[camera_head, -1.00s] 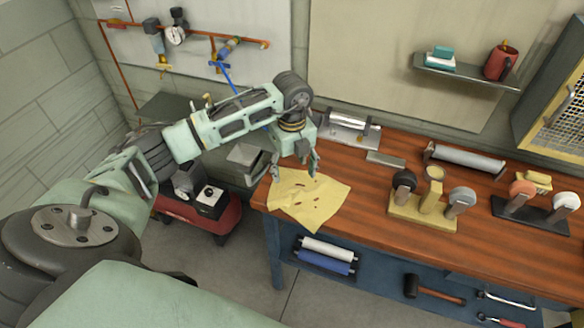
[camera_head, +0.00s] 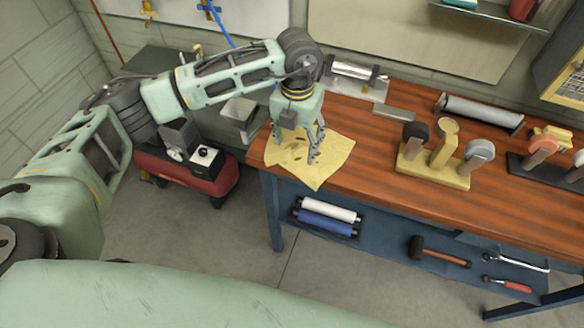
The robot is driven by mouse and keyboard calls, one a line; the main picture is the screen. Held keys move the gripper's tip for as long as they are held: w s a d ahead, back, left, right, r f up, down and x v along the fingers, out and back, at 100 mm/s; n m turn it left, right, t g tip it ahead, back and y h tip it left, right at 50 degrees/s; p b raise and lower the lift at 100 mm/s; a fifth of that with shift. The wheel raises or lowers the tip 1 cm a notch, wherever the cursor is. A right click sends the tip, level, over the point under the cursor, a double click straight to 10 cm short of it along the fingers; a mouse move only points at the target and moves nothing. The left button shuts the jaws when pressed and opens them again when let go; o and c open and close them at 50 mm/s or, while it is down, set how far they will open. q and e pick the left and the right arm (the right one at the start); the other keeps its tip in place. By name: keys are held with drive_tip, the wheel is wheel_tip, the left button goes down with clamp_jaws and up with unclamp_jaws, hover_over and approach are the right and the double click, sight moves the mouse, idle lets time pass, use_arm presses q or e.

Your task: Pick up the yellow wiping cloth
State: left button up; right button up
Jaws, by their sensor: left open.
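The yellow wiping cloth (camera_head: 322,174) lies spread on the left end of the wooden workbench, with dark stains on it. Its front corner reaches the bench's front edge. My left gripper (camera_head: 296,152) points down over the cloth with its fingers apart and nothing held between them. The fingertips are at or just above the cloth; I cannot tell whether they touch it. The gripper hides part of the cloth's back half. My right gripper is not in view.
The workbench (camera_head: 380,188) holds a yellow stand (camera_head: 433,170) with several round-headed tools to the right. A metal roller (camera_head: 482,112) lies behind it. A grey bin (camera_head: 238,122) is left of the cloth. A red machine (camera_head: 190,172) stands on the floor at left.

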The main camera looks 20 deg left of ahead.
sight(295, 168)
use_arm(q)
wheel_tip(295, 168, down, 3)
drive_tip(key=shift+r+b, duration=0.1)
drive_tip(key=shift+b, duration=0.55)
wheel_tip(295, 168, down, 5)
drive_tip(key=b, duration=0.3)
drive_tip(key=shift+w+f+b, duration=0.1)
drive_tip(key=shift+f+b, duration=0.25)
drive_tip(key=shift+f, duration=0.05)
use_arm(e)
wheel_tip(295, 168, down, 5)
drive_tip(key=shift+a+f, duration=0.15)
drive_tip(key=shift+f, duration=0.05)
use_arm(q)
drive_tip(key=shift+s, duration=0.25)
drive_tip(key=c, duration=0.6)
drive_tip(key=shift+f, duration=0.15)
drive_tip(key=c, duration=0.4)
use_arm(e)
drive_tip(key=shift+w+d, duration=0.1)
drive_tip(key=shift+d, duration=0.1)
use_arm(q)
clamp_jaws()
